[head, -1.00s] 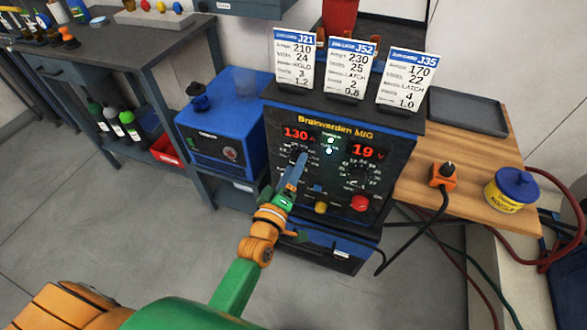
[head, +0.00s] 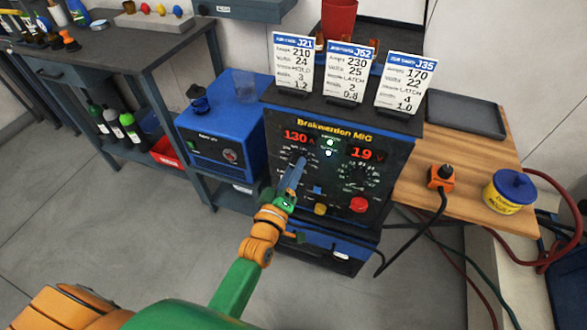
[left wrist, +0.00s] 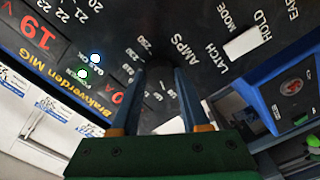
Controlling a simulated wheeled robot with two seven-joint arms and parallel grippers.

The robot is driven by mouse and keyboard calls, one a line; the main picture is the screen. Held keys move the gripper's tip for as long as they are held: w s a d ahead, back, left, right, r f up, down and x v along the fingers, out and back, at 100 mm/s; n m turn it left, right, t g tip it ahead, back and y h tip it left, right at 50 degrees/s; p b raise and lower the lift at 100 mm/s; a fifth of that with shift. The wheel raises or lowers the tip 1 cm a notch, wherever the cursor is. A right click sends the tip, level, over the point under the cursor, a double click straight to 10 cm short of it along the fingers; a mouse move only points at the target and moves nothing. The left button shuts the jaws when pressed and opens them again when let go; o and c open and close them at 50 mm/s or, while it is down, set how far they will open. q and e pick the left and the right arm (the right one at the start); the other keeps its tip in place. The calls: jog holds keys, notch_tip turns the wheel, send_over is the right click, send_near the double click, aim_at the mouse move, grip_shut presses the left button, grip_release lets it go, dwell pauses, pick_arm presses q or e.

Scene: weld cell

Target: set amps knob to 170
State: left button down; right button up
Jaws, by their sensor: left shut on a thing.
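The Brakwerden MIG welder (head: 330,122) faces me, with a red amps display (head: 296,136) reading 130 A and a volts display (head: 366,154) reading 19 V. My left gripper (head: 299,163) is at the amps dial, left on the panel, and is shut on the amps knob. The fingers mostly hide the knob. In the left wrist view, the left gripper (left wrist: 158,85) has its fingers on either side of the dark dial area, near the AMPS lettering. The J35 card (head: 405,82) lists 170 amps. My right gripper is out of view.
Cards J21 (head: 298,65) and J52 (head: 349,74) stand beside J35 on the welder. The volts knob area, a yellow button (head: 320,209) and a red button (head: 358,204) are close by on the panel. A blue unit (head: 232,115) stands left.

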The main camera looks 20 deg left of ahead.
pick_arm(q)
jog(key=m+p, duration=0.2)
jog(key=m, duration=0.8)
jog(key=shift+f+p, duration=0.1)
jog(key=shift+p, duration=0.2)
jog(key=shift+m, duration=0.4)
jog(key=shift+c, duration=2)
grip_release()
jog(key=s, duration=0.7)
jog(key=shift+a+p, duration=0.15)
jog(key=shift+p, duration=0.2)
